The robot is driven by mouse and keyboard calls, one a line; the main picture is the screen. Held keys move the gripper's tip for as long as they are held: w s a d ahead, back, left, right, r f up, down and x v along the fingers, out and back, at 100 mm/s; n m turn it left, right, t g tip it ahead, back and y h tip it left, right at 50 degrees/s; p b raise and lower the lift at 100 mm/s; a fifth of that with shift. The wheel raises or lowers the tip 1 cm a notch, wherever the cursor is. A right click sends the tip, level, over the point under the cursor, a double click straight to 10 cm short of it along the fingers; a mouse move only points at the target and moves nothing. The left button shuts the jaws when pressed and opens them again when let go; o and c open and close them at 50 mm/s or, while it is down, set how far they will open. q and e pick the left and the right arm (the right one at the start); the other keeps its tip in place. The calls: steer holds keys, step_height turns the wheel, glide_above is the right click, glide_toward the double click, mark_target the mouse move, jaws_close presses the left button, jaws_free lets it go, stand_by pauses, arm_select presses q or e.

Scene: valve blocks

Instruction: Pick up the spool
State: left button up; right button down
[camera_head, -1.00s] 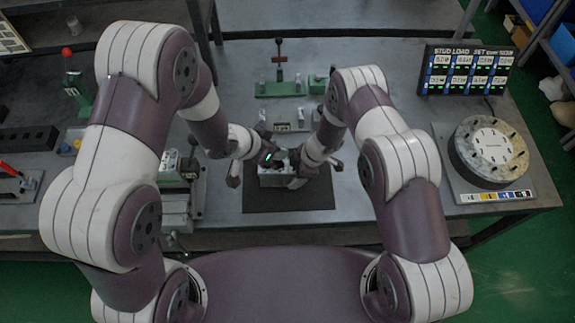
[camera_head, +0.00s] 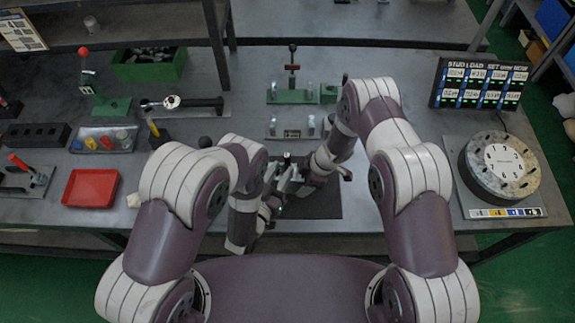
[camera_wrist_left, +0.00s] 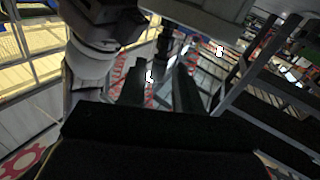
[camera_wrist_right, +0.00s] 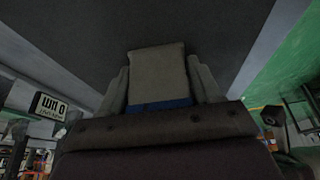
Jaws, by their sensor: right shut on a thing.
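My right gripper (camera_wrist_right: 160,85) is shut on a pale grey valve block (camera_wrist_right: 158,70) with a blue band at its lower edge. In the head view my right gripper (camera_head: 305,176) and the block are over the dark mat, and the arms hide much of the block. My left gripper (camera_wrist_left: 160,72) is open, its two dark fingers apart. A dark stem, probably the spool (camera_wrist_left: 164,45), comes down from the grey block (camera_wrist_left: 205,15) between or just beyond the left fingertips; contact cannot be told. In the head view my left gripper (camera_head: 274,194) is beside the block's near left side.
The dark mat (camera_head: 322,207) lies below the grippers. A green stand (camera_head: 293,94) and small fixture (camera_head: 291,130) stand behind. At left are a red tray (camera_head: 90,188), a parts tray (camera_head: 104,139) and a green bin (camera_head: 150,66). A round dial (camera_head: 500,165) and display (camera_head: 480,84) are at right.

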mark_target(285, 163)
arm_select(q)
steer(key=x, duration=0.6)
steer(key=shift+w+f, duration=0.1)
steer(key=shift+w, duration=0.1)
arm_select(e)
steer(key=shift+w, duration=0.1)
arm_select(q)
jaws_close()
arm_select(e)
steer(key=shift+r, duration=0.1)
steer(key=shift+c, duration=0.7)
jaws_free()
arm_select(q)
step_height(285, 163, up, 10)
